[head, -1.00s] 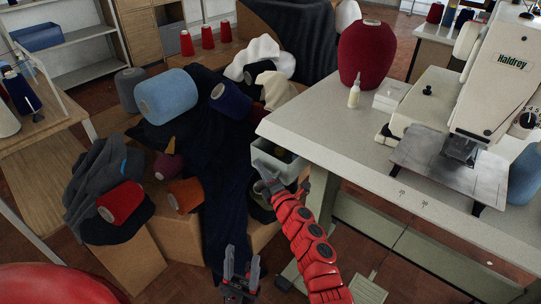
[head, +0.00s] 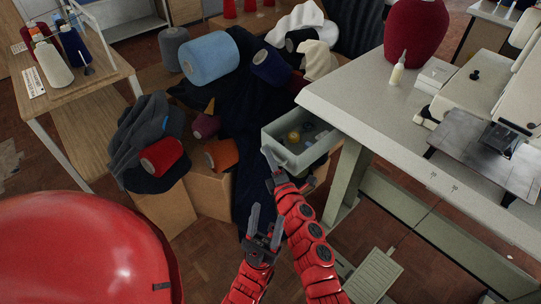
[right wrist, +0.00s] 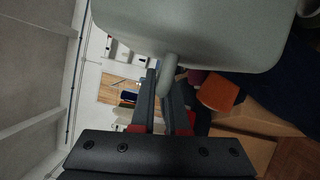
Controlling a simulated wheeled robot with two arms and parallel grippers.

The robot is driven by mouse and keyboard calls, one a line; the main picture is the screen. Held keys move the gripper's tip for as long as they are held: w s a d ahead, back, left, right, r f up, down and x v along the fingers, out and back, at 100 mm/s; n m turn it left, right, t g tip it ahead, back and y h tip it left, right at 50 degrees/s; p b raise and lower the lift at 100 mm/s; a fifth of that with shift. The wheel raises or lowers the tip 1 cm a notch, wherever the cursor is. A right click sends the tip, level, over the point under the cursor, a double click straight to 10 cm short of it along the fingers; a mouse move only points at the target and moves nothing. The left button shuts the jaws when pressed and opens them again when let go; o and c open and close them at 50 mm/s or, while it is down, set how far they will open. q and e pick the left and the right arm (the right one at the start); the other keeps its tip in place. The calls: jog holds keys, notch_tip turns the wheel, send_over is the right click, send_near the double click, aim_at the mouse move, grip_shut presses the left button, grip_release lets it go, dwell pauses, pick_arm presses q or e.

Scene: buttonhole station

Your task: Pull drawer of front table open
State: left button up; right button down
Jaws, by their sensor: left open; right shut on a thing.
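The front table (head: 385,120) is a pale grey sewing table at the right of the head view. Its grey drawer (head: 284,158) stands out beyond the table's left edge, with its inside and several small items showing. My right gripper (head: 271,168) is at the drawer's front. In the right wrist view, its fingers (right wrist: 166,95) are shut on the drawer's handle (right wrist: 168,74), below the pale drawer front (right wrist: 190,35). My left gripper (head: 263,224) is open and empty, lower in the head view, beside my right arm and apart from the drawer.
Cardboard boxes (head: 165,208) with dark cloth and thread cones, such as a blue cone (head: 210,58), stand left of the drawer. A wooden table (head: 90,85) is at far left. A sewing machine (head: 480,100) and a dark red cone (head: 415,32) are on the front table.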

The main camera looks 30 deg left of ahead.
jog(key=c, duration=0.9)
grip_release()
jog(key=shift+s+d+p, duration=0.3)
jog(key=shift+d, duration=0.05)
jog(key=p+v, duration=0.2)
jog(key=v, duration=1.4)
jog(key=shift+s+d, duration=0.15)
